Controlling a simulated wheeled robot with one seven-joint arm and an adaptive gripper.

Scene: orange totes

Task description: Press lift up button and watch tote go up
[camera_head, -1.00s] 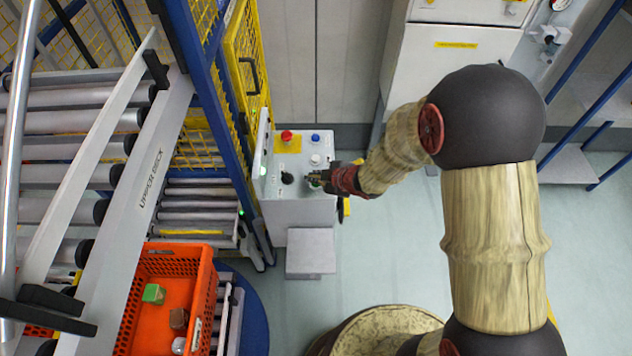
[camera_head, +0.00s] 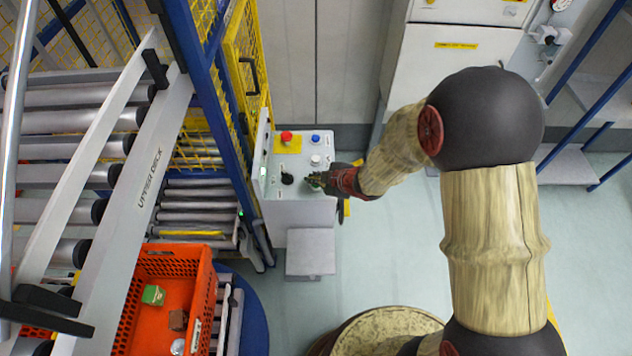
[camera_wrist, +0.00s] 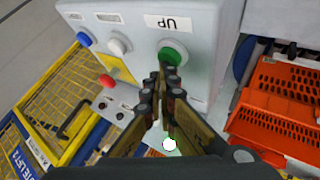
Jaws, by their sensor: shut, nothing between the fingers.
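The green button (camera_wrist: 174,53) sits under an "UP" label (camera_wrist: 168,23) on the grey control box (camera_head: 300,210). My gripper (camera_head: 318,181) is shut and empty at the box's top right. In the wrist view its fingertips (camera_wrist: 169,74) are together at the lower edge of the green button and partly cover it; I cannot tell whether they touch it. The orange tote (camera_head: 207,290) is at the lower left, beside the upper deck (camera_head: 150,178). It holds a green block (camera_head: 153,295), a brown block (camera_head: 178,320) and a greyish item (camera_head: 178,347).
The box also carries a red button (camera_head: 286,137), a blue button (camera_head: 315,138), a white button (camera_head: 315,160) and a black knob (camera_head: 287,178). A yellow mesh fence (camera_head: 250,60) with blue posts stands to its left. The floor (camera_head: 385,265) right of the box is clear.

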